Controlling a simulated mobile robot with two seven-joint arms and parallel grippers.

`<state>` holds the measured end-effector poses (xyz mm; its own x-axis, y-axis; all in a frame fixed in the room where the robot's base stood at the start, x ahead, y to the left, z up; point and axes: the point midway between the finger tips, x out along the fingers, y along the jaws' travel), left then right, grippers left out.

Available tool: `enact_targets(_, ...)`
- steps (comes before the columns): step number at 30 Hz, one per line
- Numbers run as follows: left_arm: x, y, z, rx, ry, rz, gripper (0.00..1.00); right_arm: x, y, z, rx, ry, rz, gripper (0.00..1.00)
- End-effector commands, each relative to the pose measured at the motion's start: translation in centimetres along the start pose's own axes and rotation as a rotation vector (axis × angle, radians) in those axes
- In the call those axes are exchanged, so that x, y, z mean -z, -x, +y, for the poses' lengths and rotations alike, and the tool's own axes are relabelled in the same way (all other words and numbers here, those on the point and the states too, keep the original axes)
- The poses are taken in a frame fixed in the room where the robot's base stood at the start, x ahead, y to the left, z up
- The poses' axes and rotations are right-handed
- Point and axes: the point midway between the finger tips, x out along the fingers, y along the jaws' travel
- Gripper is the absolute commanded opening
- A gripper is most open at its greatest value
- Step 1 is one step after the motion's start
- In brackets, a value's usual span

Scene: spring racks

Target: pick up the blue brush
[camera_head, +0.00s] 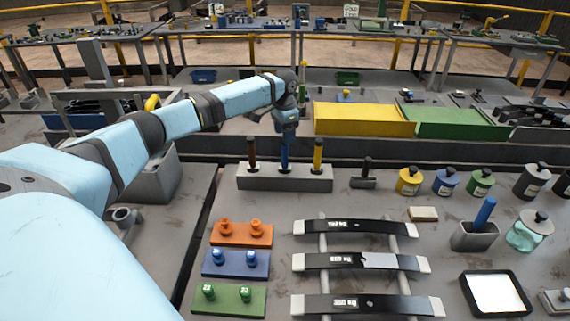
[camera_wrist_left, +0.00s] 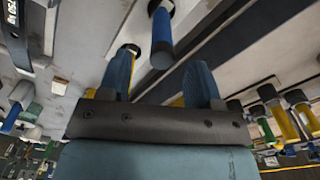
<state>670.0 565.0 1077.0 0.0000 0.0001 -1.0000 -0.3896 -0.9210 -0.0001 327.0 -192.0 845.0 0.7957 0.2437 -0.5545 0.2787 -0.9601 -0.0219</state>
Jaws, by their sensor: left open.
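The blue brush (camera_head: 285,154) stands upright in a grey block holder (camera_head: 256,184), between a brown-handled brush (camera_head: 252,153) and a yellow-handled brush (camera_head: 318,154). My left gripper (camera_head: 287,134) is right above the blue brush, pointing down. In the left wrist view the open fingers (camera_wrist_left: 160,78) stand apart, with the blue brush handle (camera_wrist_left: 162,38) showing beyond the tips, roughly between them. Nothing is held. I cannot tell whether the fingers touch the handle. My right gripper is not in view.
A grey cup (camera_head: 474,238) holding another blue handle stands at right, near several capped bottles (camera_head: 445,183). Black leaf springs (camera_head: 360,261) lie on a rack in front. Orange (camera_head: 240,234), blue (camera_head: 236,264) and green (camera_head: 230,300) peg blocks lie at front left.

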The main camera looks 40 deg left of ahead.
Motion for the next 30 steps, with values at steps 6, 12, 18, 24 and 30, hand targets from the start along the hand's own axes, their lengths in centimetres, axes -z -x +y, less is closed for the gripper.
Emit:
enact_targets(6, 0.2, -2.8, -0.3, -0.002, 0.0, -0.002, 0.58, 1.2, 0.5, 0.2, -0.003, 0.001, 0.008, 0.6)
enact_targets(12, 0.1, -5.0, -0.2, -0.001, 0.0, -0.002, 0.58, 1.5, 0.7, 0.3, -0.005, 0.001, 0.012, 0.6)
enact_targets(18, 0.1, -5.1, -0.3, -0.001, 0.0, -0.001, 0.58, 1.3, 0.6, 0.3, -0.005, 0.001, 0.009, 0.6)
enact_targets(24, 0.1, -5.1, -0.3, -0.001, 0.0, -0.001, 0.21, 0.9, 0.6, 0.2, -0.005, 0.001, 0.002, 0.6)
enact_targets(30, 0.1, -5.1, -0.3, 0.0, 0.0, 0.0, 0.04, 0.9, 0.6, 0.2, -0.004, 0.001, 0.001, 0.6)
